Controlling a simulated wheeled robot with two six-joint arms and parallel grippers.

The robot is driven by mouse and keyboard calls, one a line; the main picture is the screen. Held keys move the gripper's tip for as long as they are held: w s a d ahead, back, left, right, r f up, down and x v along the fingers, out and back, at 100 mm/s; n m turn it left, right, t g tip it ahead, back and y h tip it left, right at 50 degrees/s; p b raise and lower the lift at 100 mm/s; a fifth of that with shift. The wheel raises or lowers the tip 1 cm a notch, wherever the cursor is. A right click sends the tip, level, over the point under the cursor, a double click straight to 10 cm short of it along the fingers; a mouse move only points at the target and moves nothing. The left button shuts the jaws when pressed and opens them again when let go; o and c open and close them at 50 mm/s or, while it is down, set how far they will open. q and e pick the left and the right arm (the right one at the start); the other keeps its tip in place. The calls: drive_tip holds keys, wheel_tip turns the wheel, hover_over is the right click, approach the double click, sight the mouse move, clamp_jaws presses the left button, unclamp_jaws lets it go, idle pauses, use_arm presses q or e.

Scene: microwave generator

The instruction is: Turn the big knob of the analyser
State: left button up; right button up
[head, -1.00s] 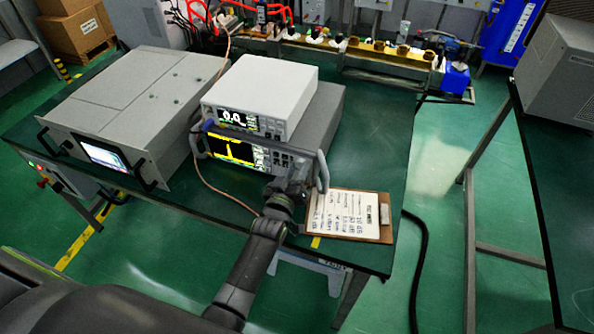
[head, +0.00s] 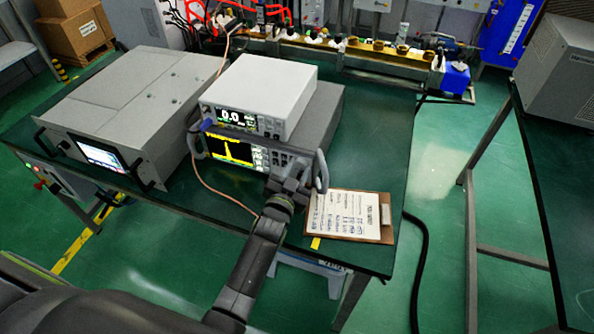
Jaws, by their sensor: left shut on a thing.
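The analyser (head: 232,148) is the lower grey instrument with handles and a screen showing a yellow peak trace. It stands on the dark green table under a white instrument. My left gripper (head: 292,174) is at the right end of the analyser's front panel, just inside the right handle. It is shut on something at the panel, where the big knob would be. The gripper itself hides the knob, so its angle cannot be seen. My right gripper is not in view.
The white instrument (head: 262,88) reading 0.0 sits on top of the analyser. A clipboard with paper (head: 346,214) lies right of my gripper. A large grey unit (head: 135,100) stands to the left. A copper cable (head: 198,172) runs down in front of the panel.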

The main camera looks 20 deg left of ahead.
use_arm(q)
drive_tip(key=shift+m, duration=0.4)
drive_tip(key=o, duration=1)
drive_tip(key=shift+s+p, duration=0.4)
drive_tip(key=s+p, duration=0.3)
drive_tip(key=s, duration=0.2)
drive_tip(key=s+p, duration=0.2)
drive_tip(key=s, duration=0.4)
drive_tip(key=s+p, duration=0.3)
drive_tip(key=s, duration=0.2)
drive_tip(key=shift+s+a+p, duration=0.3)
drive_tip(key=shift+s+p, duration=0.05)
